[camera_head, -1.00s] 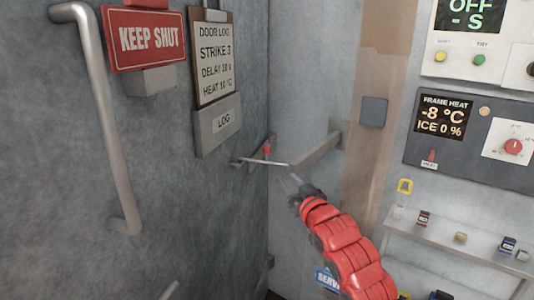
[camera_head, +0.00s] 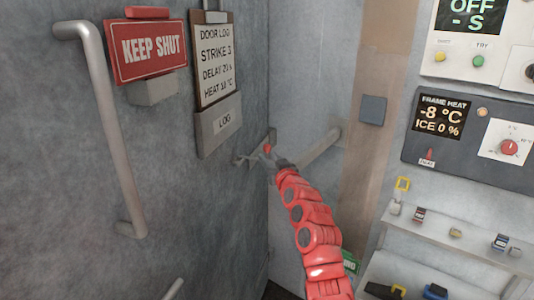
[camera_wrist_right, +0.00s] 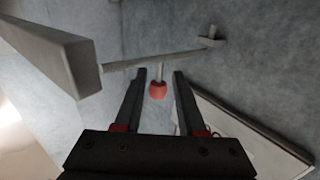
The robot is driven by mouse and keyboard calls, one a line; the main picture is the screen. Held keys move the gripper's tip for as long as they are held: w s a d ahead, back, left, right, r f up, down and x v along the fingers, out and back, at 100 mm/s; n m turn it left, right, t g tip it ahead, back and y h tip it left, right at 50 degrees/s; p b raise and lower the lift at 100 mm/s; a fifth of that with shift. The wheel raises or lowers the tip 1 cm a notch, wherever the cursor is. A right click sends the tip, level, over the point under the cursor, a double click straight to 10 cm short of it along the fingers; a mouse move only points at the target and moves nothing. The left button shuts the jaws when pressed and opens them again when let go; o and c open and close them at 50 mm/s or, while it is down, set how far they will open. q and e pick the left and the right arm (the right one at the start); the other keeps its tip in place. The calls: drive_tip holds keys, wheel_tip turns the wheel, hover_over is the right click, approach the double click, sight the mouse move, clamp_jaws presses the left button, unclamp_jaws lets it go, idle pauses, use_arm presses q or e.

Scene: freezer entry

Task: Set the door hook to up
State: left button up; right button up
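The door hook is a thin metal bar (camera_wrist_right: 165,60) with a red knob (camera_wrist_right: 157,91) on a short stem. In the wrist view the bar runs from a thick grey bracket (camera_wrist_right: 58,58) to a small catch (camera_wrist_right: 210,40) on the wall surface. In the head view the red knob (camera_head: 267,148) shows at the corner of the grey door and frame, and the bar lies about level there, partly hidden by my gripper. My right gripper (camera_wrist_right: 160,76) is open, with the knob between its fingers, apart from both. My left gripper is not in view.
A long vertical door handle (camera_head: 112,130) stands at the left. A KEEP SHUT sign (camera_head: 146,50) and a log board (camera_head: 214,65) hang on the door. At the right are a frame heat panel (camera_head: 470,172) and a shelf (camera_head: 460,240) with small items.

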drive_tip(key=shift+x, duration=1.4)
drive_tip(key=shift+d, duration=0.1)
clamp_jaws()
idle(0.4)
